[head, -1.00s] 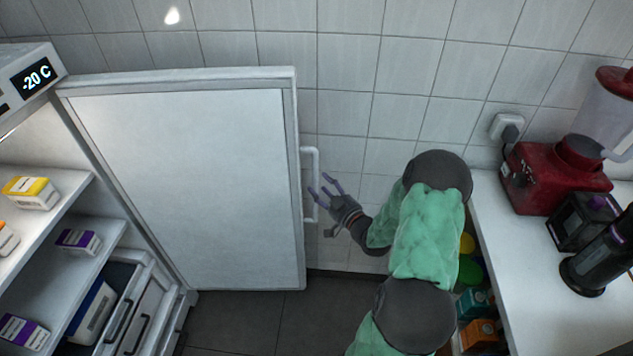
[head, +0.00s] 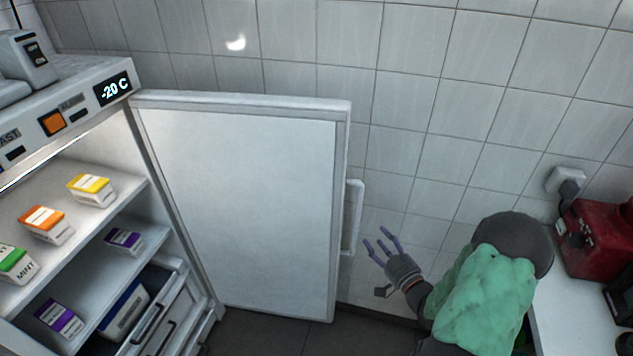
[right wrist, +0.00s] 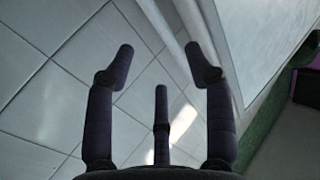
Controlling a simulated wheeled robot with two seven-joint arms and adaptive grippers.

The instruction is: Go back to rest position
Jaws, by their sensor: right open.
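My right gripper (head: 383,244) is open and empty in the head view, just right of the freezer door's handle (head: 353,218) and apart from it. In the right wrist view its fingers (right wrist: 162,70) are spread with nothing between them, and tiled wall lies beyond. The freezer door (head: 240,200) stands wide open, swung out to the right of the freezer (head: 75,105). My left gripper is in neither view.
Freezer shelves hold a yellow carton (head: 91,190), an orange carton (head: 46,224), a green carton (head: 15,265) and purple cartons (head: 124,241). A counter (head: 570,315) with a red blender base (head: 595,240) stands at right. Dark floor (head: 270,330) is clear below the door.

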